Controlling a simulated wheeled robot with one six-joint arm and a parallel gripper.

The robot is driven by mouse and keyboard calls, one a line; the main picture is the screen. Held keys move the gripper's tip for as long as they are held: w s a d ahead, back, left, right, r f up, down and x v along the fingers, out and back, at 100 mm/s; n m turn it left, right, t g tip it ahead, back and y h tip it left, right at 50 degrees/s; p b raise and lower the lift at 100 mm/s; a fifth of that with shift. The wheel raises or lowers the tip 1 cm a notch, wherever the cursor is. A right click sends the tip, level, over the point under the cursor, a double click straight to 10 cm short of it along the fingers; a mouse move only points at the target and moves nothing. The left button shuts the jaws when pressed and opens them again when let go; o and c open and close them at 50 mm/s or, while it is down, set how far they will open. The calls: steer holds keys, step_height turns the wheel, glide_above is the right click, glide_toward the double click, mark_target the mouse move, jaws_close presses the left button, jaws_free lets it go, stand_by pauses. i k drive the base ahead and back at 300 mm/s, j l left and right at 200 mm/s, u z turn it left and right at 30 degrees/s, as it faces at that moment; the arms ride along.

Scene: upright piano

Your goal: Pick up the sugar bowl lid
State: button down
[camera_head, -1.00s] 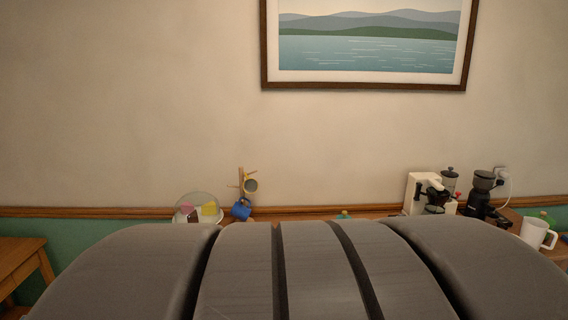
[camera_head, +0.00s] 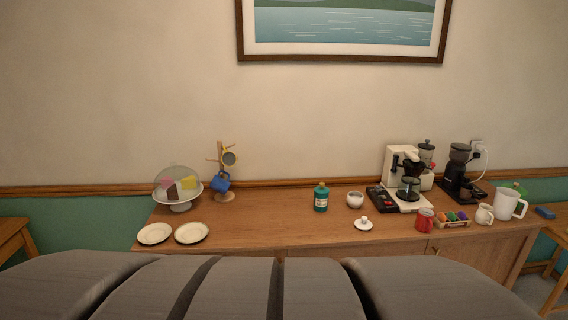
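The sugar bowl lid (camera_head: 363,223) is a small white disc with a knob on top. It lies on the wooden sideboard top (camera_head: 270,229), toward the front and right of the middle. A small white round bowl (camera_head: 355,200), which looks like the sugar bowl, stands open just behind it and apart from it. My gripper does not show in the head view, so its state cannot be seen. Large grey rounded shapes fill the bottom of the view and hide the floor in front of the sideboard.
A green bottle (camera_head: 321,198) stands left of the bowl. A coffee maker (camera_head: 404,180), a black tray (camera_head: 381,199) and a red mug (camera_head: 425,220) are to the right. Two plates (camera_head: 192,233), a cake stand (camera_head: 179,190) and a mug tree (camera_head: 222,172) are left. The top's middle-left is clear.

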mark_target(363, 224)
steer(key=i+l, duration=1.25)
steer(key=i, duration=0.2)
